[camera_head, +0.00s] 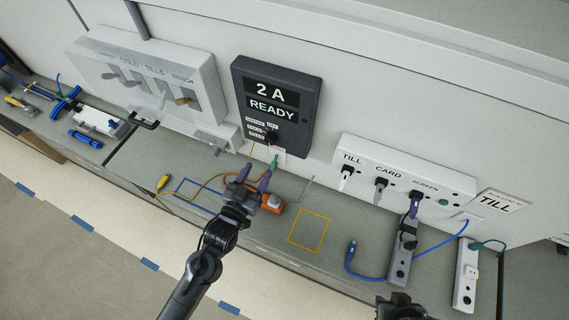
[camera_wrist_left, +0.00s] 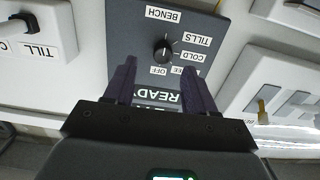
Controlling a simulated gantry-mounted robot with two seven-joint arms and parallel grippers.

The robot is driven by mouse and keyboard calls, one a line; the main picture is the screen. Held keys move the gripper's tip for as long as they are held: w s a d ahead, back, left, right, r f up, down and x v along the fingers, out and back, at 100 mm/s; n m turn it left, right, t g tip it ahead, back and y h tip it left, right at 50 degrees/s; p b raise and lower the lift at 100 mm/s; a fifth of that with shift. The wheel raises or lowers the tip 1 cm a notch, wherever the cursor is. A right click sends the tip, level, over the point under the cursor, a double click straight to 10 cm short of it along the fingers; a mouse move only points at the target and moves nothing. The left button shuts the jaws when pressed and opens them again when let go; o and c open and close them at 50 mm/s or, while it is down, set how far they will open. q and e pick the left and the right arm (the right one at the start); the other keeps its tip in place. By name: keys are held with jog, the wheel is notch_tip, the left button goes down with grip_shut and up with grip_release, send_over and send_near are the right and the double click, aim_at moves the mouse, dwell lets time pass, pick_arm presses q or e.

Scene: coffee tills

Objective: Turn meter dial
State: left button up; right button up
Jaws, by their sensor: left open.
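The meter is a dark grey box (camera_head: 277,105) on the back wall, its screen reading 2 A and READY. Its black round dial (camera_head: 271,137) sits low on its face beside small white labels; the dial also shows in the left wrist view (camera_wrist_left: 162,52), upside down, with labels OFF, COLD, TILLS and BENCH around it. I cannot tell surely which label it points to. My left gripper (camera_head: 254,178) is open and empty, below and in front of the dial. In the left wrist view its purple fingers (camera_wrist_left: 161,75) stand apart, with the dial beyond and between them. My right gripper (camera_head: 400,306) shows only partly at the bottom edge.
A white switch box (camera_head: 150,75) is left of the meter. A white TILL, CARD, SCREEN socket panel (camera_head: 405,170) is to the right. An orange block (camera_head: 272,203), cables and a grey power strip (camera_head: 402,255) lie on the bench. The yellow-outlined square (camera_head: 309,230) is empty.

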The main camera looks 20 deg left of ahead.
aim_at(269, 142)
pick_arm(q)
jog(key=w+b, duration=0.1)
jog(key=w, duration=0.2)
jog(key=w+r+b, duration=0.1)
jog(key=w+b, duration=0.1)
jog(key=w, duration=0.1)
jog(key=w+b, duration=0.2)
jog(key=w, duration=0.1)
jog(key=shift+w+d+r, duration=0.1)
jog(key=shift+w+r, duration=0.05)
jog(key=shift+w, duration=0.1)
jog(key=shift+w+r, duration=0.2)
jog(key=shift+w, duration=0.05)
jog(key=shift+c, duration=0.4)
jog(key=c, duration=0.5)
pick_arm(e)
jog(key=f, duration=0.2)
jog(key=a+f, duration=0.1)
jog(key=f, duration=0.2)
jog(key=shift+s, duration=0.2)
